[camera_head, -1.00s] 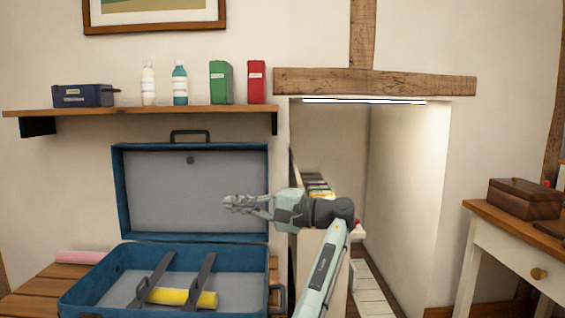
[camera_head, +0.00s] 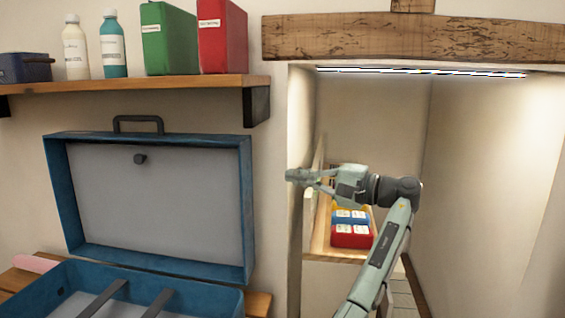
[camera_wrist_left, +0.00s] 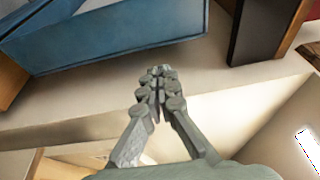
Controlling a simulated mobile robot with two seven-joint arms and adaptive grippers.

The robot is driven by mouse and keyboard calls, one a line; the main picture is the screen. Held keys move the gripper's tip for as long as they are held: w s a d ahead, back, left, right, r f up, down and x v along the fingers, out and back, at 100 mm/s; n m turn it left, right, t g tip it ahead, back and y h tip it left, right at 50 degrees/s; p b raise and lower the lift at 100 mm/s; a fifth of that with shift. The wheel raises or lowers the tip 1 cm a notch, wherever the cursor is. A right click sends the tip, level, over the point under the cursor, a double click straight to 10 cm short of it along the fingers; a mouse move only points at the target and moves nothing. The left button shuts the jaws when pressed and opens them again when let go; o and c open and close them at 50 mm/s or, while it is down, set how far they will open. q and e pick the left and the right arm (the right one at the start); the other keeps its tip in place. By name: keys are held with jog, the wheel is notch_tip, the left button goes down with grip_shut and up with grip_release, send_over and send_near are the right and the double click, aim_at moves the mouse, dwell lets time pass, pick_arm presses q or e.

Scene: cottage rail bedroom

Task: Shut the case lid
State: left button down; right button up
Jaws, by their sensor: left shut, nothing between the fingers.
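The blue case stands open. Its lid (camera_head: 160,200) is raised about upright against the wall, with its grey lining facing me and a handle on its top edge. The case base (camera_head: 200,302) lies below with two dark straps; its front is cut off by the frame. My left gripper (camera_head: 292,175) is shut and empty, pointing left, to the right of the lid and apart from it in the picture. In the left wrist view, my shut fingers (camera_wrist_left: 160,74) point toward a blue part of the case (camera_wrist_left: 120,38), with a gap between. My right gripper is not in view.
A wooden shelf (camera_head: 150,90) with bottles and green and red boxes hangs above the lid; its dark bracket (camera_head: 256,106) is near the lid's upper right. A lit alcove (camera_head: 480,150) is behind my arm, holding a red and blue item (camera_head: 352,234). A pink roll (camera_head: 36,264) lies left.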

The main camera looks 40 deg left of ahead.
pick_arm(q)
jog(key=s+a, duration=0.1)
jog(key=a, duration=0.9)
jog(key=shift+s+p, duration=0.15)
jog(key=shift+p, duration=0.15)
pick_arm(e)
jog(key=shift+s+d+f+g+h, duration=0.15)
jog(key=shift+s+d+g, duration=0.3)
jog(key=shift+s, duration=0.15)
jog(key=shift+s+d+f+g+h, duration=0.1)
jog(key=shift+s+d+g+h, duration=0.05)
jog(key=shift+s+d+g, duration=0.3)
pick_arm(q)
jog(key=shift+r, duration=0.1)
